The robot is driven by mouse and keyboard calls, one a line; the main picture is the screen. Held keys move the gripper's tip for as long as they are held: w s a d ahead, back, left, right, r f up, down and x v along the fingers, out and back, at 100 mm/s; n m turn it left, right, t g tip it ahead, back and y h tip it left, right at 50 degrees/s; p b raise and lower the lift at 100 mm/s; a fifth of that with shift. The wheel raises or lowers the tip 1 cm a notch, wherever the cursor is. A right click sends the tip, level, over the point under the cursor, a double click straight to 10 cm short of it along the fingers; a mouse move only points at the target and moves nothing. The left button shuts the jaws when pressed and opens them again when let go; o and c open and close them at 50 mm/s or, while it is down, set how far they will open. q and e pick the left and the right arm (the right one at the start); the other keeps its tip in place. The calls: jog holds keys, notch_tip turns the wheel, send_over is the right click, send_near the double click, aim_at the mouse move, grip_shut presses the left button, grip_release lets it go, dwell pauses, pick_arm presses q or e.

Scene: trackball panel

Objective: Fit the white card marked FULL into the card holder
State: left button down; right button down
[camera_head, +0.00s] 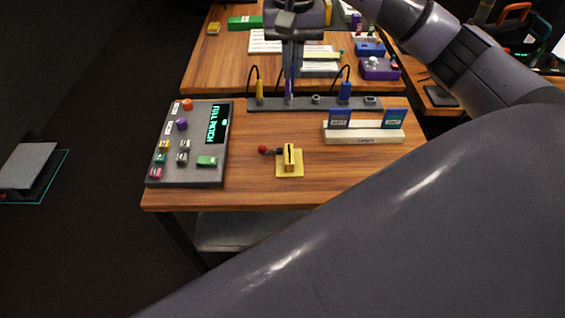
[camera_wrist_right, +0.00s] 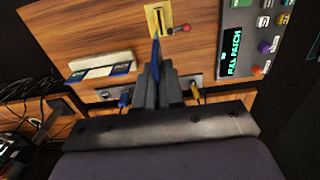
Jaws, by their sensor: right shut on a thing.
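My right gripper (camera_head: 291,68) hangs over the back of the near table, above the grey socket strip. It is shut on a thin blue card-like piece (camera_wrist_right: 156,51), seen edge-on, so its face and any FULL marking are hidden. A yellow block with an upright slot (camera_head: 289,160), which looks like the card holder, stands at the table's front middle, apart from the gripper; it also shows in the right wrist view (camera_wrist_right: 159,18). No white card marked FULL can be made out. My left gripper is not in view.
A pale rack (camera_head: 363,136) holds two blue cards (camera_head: 340,118) (camera_head: 394,117) on the right. A red-knobbed lever (camera_head: 263,150) is beside the yellow block. A button panel (camera_head: 190,145) stands left. The socket strip (camera_head: 315,104) with cabled plugs crosses the back.

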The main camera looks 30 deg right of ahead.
notch_tip(320, 180, down, 20)
jog(key=shift+p, duration=0.45)
jog(key=shift+f, duration=0.15)
jog(key=c, duration=1.3)
grip_release()
jog(key=shift+o, duration=0.2)
